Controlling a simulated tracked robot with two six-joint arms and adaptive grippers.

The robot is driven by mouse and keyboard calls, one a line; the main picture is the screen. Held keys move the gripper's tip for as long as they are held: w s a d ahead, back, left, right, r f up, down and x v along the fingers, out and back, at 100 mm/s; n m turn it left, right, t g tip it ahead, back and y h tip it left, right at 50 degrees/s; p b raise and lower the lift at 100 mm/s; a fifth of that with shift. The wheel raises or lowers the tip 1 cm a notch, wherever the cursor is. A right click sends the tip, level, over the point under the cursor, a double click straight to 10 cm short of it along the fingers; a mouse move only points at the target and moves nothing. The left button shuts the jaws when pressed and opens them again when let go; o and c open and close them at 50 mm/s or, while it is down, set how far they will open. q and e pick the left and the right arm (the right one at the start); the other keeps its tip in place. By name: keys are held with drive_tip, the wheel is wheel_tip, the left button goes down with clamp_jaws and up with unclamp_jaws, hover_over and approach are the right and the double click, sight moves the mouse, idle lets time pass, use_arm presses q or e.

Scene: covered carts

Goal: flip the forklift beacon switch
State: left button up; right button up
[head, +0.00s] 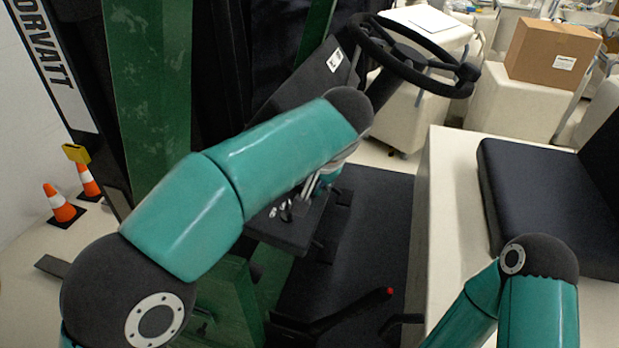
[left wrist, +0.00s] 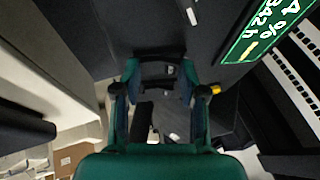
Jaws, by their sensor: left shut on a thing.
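My left arm reaches across the forklift's dark front panel in the head view. Its gripper is mostly hidden behind my forearm there. In the left wrist view my left gripper (left wrist: 159,76) is shut, with a dark part of the panel between its fingertips. I cannot tell whether that part is the beacon switch, and no switch label is readable. A screen with green edging and white text (left wrist: 268,28) is at upper right in that view. A small yellow part (left wrist: 215,89) shows beside the right finger. My right gripper is out of view; only my right arm shows at lower right.
The black steering wheel (head: 415,62) rises behind my forearm. A dark console (head: 285,232) lies below it. A red-tipped lever (head: 388,292) is low down. The dark seat (head: 530,190) is at right. Cones (head: 60,207), covered carts and a cardboard box (head: 552,54) stand beyond.

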use_arm(q)
drive_tip(key=o, duration=1.1)
drive_tip(key=shift+o, duration=0.2)
drive_tip(key=v, duration=0.7)
drive_tip(key=shift+r, duration=0.2)
drive_tip(key=shift+s+d, duration=0.1)
